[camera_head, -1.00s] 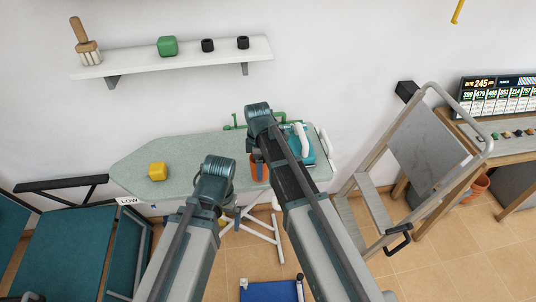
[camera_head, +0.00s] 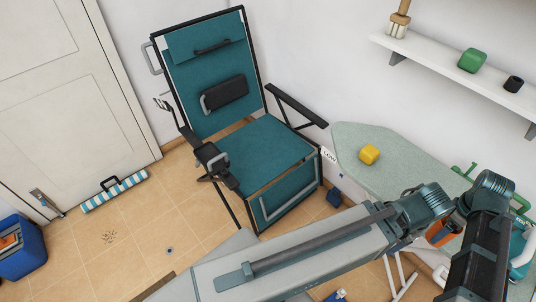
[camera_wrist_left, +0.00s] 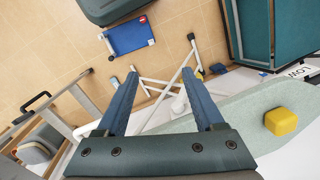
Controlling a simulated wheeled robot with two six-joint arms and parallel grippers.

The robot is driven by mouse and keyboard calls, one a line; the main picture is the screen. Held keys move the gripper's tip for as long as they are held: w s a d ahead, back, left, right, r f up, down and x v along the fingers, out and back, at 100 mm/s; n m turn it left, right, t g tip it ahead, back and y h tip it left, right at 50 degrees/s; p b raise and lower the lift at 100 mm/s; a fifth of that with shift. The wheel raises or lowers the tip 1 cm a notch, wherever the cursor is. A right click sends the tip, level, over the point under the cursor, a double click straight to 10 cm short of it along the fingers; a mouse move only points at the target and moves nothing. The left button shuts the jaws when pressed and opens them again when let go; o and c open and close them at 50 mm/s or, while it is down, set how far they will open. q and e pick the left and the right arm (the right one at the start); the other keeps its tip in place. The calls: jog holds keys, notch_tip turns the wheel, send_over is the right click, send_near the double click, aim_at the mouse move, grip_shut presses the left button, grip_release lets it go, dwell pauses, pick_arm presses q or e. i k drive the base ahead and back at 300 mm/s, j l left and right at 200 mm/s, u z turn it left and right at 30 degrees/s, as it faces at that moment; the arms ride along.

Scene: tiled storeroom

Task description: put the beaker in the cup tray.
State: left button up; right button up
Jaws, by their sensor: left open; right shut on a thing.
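An orange cup-like thing (camera_head: 443,233), likely the beaker, shows between my two arms at the ironing board's front edge, partly hidden by them. My right gripper (camera_head: 455,226) is shut on it, its fingers mostly covered by my arm links. A small black fitting (camera_head: 212,160) on the left armrest of the teal folding chair (camera_head: 262,152) may be the cup tray; I cannot tell for sure. My left gripper (camera_wrist_left: 160,74) is open and empty in the left wrist view, pointing toward the floor beside the ironing board.
The ironing board (camera_head: 358,138) bears a yellow block (camera_head: 369,154). A wall shelf (camera_head: 440,58) holds a brush, a green block and a black cup. A striped roll (camera_head: 114,191) and a blue bin (camera_head: 22,247) lie left. Tiled floor before the chair is mostly clear.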

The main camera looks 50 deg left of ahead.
aim_at(208, 154)
jog(key=k+j+u, duration=0.1)
jog(key=j+u, duration=0.15)
jog(key=j, duration=0.45)
jog(key=j+u, duration=0.2)
jog(key=j, duration=0.55)
jog(key=j+u, duration=0.25)
jog(key=j, duration=0.5)
jog(key=j+u, duration=0.2)
jog(key=j, duration=0.5)
jog(key=i+j+u, duration=0.1)
jog(key=j+u, duration=0.15)
jog(key=j, duration=0.5)
